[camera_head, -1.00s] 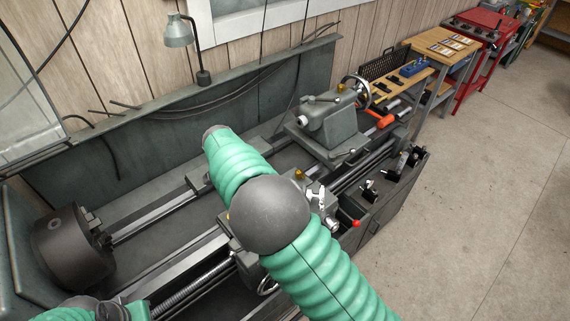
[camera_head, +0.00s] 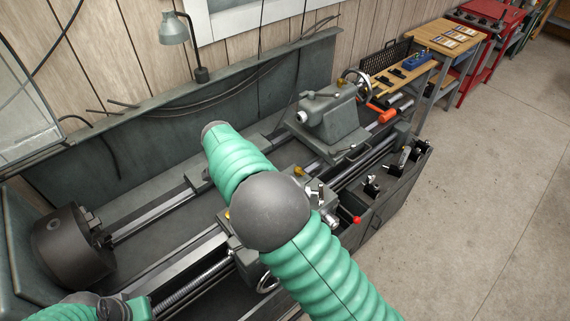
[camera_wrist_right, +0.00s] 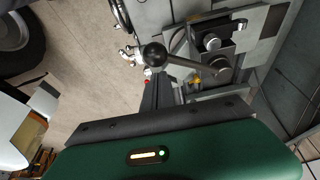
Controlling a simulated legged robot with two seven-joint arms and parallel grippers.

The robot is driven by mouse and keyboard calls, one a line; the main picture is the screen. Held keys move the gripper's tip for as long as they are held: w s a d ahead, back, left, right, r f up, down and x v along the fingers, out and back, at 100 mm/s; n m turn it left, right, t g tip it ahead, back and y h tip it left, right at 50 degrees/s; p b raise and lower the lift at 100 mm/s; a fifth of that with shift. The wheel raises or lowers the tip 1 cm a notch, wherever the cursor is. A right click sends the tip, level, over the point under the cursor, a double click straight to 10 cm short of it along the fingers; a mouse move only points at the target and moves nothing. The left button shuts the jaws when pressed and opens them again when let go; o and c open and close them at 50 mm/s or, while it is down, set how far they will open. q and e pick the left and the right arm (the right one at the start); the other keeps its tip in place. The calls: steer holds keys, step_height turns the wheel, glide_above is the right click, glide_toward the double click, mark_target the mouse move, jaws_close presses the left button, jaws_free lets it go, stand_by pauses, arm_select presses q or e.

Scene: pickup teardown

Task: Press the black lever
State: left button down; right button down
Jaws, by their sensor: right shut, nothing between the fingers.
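In the right wrist view a lever with a black ball knob (camera_wrist_right: 153,55) sticks out to the left from a round grey hub on a machine block. My right gripper (camera_wrist_right: 160,82) is shut and empty, its dark fingers just below the knob in that picture. I cannot tell whether they touch it. In the head view my green right arm reaches across the lathe (camera_head: 150,225) and hides that lever and my right gripper. Part of my left arm shows at the bottom left; its gripper is out of view.
A grey tailstock (camera_head: 332,115) with a handwheel stands on the rails beyond my arm. The chuck (camera_head: 68,245) is at the left. A red-knobbed lever (camera_head: 356,219) is right of my arm. A lamp (camera_head: 173,28) stands behind. The floor at right is clear.

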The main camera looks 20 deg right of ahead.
step_height(320, 180, up, 10)
steer(key=b, duration=0.2)
steer(key=shift+w+b, duration=0.15)
steer(key=shift+b, duration=0.15)
steer(key=shift+a, duration=0.15)
